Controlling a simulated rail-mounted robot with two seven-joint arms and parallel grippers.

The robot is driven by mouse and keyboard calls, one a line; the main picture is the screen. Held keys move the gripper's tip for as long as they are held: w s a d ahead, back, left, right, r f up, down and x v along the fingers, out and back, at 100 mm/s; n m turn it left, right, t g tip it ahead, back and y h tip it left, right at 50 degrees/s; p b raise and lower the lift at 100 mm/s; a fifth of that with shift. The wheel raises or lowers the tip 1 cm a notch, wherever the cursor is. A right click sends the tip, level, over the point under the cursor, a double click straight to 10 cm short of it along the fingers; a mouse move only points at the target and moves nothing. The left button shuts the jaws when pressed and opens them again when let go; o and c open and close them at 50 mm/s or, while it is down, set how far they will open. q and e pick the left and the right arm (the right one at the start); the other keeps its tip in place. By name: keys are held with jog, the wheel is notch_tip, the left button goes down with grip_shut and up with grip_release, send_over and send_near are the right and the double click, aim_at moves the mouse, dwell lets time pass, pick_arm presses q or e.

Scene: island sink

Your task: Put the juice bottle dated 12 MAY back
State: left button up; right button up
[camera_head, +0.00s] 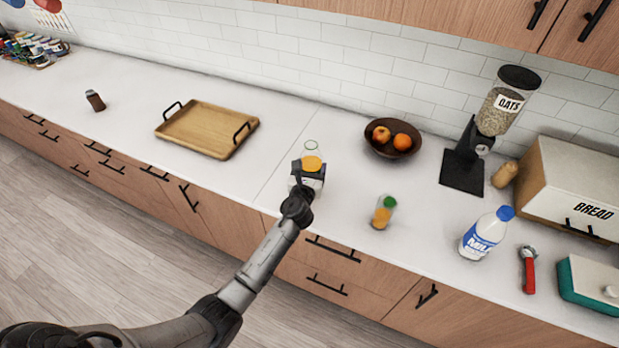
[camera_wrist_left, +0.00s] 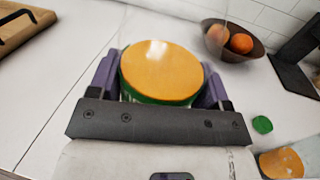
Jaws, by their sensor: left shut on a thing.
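My left gripper (camera_head: 308,172) is shut on a clear juice bottle (camera_head: 312,161) with an orange fill and a thin green ring above it. In the left wrist view the held bottle (camera_wrist_left: 161,72) shows as an orange disc with a green edge between the purple finger pads. Whether its base touches the counter cannot be told. A second juice bottle (camera_head: 382,214), orange with a green cap, stands on the counter to the right; its green cap (camera_wrist_left: 262,125) shows in the wrist view. No date is readable on either bottle. My right gripper is out of view.
A wooden tray (camera_head: 205,132) lies left of the gripper. A fruit bowl (camera_head: 394,148) stands behind it to the right. Farther right are an oats dispenser (camera_head: 484,135), milk bottle (camera_head: 486,234), red-handled tool (camera_head: 528,272) and bread box (camera_head: 575,190).

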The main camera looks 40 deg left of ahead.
pick_arm(q)
jog(key=shift+a+f, duration=0.2)
jog(key=shift+f, duration=0.2)
jog(key=shift+f+b, duration=1.3)
jog(key=shift+f, duration=0.4)
jog(key=shift+f, duration=0.2)
jog(key=o, duration=0.9)
jog(key=shift+r, duration=0.1)
